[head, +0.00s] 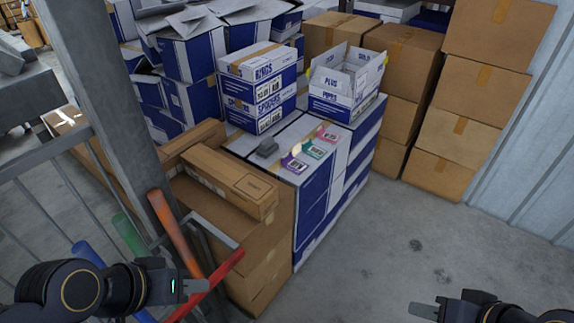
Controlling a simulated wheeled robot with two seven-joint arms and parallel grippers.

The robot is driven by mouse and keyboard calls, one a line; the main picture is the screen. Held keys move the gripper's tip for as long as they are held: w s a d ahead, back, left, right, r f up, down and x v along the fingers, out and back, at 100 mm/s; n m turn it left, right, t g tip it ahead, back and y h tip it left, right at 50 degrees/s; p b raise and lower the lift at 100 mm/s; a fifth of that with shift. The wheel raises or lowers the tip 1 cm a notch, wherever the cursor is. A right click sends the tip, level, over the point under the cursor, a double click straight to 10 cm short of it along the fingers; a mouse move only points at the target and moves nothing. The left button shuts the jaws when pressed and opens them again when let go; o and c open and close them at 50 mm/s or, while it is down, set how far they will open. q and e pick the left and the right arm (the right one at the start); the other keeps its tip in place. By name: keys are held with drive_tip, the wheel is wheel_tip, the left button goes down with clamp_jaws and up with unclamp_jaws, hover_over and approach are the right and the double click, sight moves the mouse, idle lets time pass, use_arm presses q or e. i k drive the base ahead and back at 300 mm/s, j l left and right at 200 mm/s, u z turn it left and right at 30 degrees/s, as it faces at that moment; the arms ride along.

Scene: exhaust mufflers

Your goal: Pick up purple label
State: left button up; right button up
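The purple label (293,164) lies near the front edge of the top of a stack of blue-and-white boxes (310,205). A teal label (314,151) and a pink label (327,136) lie beyond it, in a row towards the right. My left gripper (198,287) is at the lower left, well apart from the labels, in front of the cardboard boxes. My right gripper (424,311) is at the bottom edge on the right, over the floor and far from the labels. The finger gap of neither gripper shows clearly.
A dark grey object (267,148) lies left of the purple label. An open box (345,80) and stacked boxes (258,88) stand behind. A long cardboard box (230,180), a metal post (110,100) and coloured bars (175,232) crowd the left. Floor (400,250) is clear at right.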

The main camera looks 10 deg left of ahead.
sight(289, 163)
drive_tip(key=i+l, duration=0.15)
drive_tip(key=i, duration=0.3)
drive_tip(key=i+l+u, duration=0.15)
drive_tip(key=i, duration=0.3)
drive_tip(key=i+l, duration=0.25)
drive_tip(key=i, duration=0.15)
drive_tip(key=i+u, duration=0.1)
drive_tip(key=u, duration=1.6)
